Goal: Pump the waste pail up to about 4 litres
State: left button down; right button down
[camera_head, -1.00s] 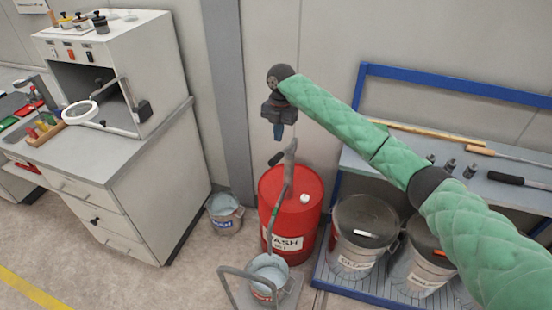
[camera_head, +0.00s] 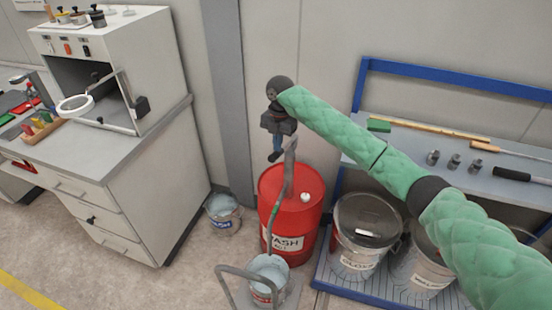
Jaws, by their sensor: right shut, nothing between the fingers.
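A red drum (camera_head: 316,205) with a white label stands on the floor against the wall. A grey hand pump (camera_head: 290,165) rises from its top, and its spout pipe runs down the drum's front. A pail with a red-marked label (camera_head: 268,290) stands below the pipe's end; I take it for the waste pail. It holds pale liquid, but I cannot read the level. My right gripper (camera_head: 275,157) is shut and empty, pointing down right beside the pump's top. It overlaps the dark pump handle, so I cannot tell whether they touch. My left gripper is out of view.
A second pail (camera_head: 224,213) with a blue label stands left of the drum. A cabinet (camera_head: 125,190) stands left.

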jog(key=shift+s+f, duration=0.1)
jog(key=shift+f, duration=0.45)
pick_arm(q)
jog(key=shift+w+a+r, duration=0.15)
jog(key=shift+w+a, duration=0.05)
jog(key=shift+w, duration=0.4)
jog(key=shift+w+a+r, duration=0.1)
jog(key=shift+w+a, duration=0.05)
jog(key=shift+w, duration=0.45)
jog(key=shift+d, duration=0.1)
